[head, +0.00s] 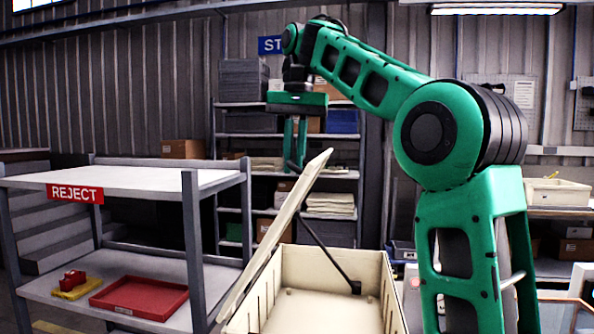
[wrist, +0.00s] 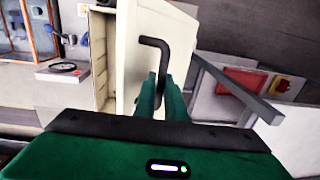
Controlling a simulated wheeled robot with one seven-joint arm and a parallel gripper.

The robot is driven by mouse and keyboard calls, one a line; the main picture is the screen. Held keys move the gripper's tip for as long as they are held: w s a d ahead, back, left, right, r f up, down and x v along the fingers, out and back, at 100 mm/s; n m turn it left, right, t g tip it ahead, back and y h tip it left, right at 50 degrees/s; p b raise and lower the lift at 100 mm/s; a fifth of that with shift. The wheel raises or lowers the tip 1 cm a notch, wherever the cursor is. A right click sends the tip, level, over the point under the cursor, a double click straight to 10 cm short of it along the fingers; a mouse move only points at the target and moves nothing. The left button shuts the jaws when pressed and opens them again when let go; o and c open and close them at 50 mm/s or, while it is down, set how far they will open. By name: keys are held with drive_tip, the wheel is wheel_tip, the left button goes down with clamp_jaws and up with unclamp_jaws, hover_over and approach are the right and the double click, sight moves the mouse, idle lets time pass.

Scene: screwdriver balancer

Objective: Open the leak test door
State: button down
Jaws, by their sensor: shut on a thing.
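The leak test door (head: 280,232) is a cream panel on the left side of a cream box (head: 340,262). It stands open, tilted up and to the right, with a dark strut (head: 318,245) running down into the box. My gripper (head: 294,168) is at the door's upper end. In the wrist view, my green fingers (wrist: 165,103) are shut on a dark bent handle (wrist: 164,52) on the door (wrist: 188,30). The box's open side (wrist: 102,58) shows left of the door there.
A grey rack (head: 120,178) with a REJECT sign (head: 75,193) stands close on the left. It holds a red tray (head: 140,297) and a small red-and-yellow item (head: 71,284). Shelving (head: 289,135) with boxes stands behind. My arm fills the right side.

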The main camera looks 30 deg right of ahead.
drive_tip(key=shift+s+a+r, duration=0.1)
drive_tip(key=shift+a+r, duration=0.1)
drive_tip(key=c, duration=1.8)
unclamp_jaws()
drive_tip(key=shift+s+r, duration=0.15)
drive_tip(key=shift+s, duration=0.05)
drive_tip(key=shift+w+d, duration=0.1)
